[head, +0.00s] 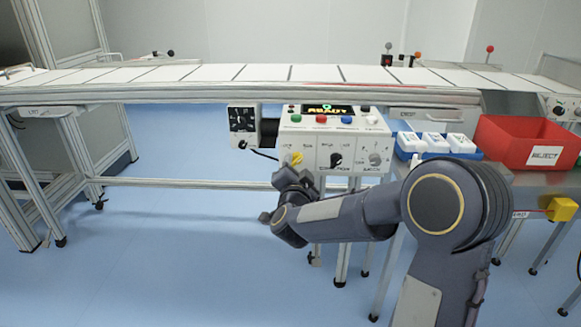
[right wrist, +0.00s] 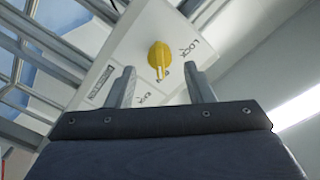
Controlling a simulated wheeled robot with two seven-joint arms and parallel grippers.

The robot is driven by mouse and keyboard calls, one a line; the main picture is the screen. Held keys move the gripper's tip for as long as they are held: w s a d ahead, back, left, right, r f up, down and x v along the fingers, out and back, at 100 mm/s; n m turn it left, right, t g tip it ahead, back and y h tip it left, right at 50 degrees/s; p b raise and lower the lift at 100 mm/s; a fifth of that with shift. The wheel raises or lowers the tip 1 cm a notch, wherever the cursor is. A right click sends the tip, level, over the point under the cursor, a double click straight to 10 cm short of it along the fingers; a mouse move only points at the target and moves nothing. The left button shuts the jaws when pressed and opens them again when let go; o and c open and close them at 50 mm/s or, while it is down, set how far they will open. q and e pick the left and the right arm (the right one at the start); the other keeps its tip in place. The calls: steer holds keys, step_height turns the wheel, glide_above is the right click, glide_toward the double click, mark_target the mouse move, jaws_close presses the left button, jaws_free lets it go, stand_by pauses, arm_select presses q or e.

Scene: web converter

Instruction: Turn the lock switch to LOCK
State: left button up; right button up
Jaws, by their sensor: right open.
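The lock switch is a yellow knob (head: 296,158) on the left of the white control box's sloped front. In the right wrist view the yellow knob (right wrist: 159,55) shows close up, its narrow grip pointing down in the picture. The word LOCK stands to the right of the knob there, and the grip does not point at it. My right gripper (right wrist: 162,80) is open, one finger to each side of the knob's line, apart from it and holding nothing. In the head view my right gripper (head: 284,180) is just below the knob, its fingers partly hidden. My left gripper is out of view.
The control box (head: 318,135) also carries coloured buttons, a READY display (head: 327,110), a black knob (head: 336,159) and a grey knob (head: 375,158). A red reject bin (head: 520,138) and blue tray (head: 408,152) stand to the right.

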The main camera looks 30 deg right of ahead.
mark_target(297, 162)
steer(key=shift+b+x, duration=0.3)
steer(key=shift+x, duration=1.8)
steer(key=c, duration=1)
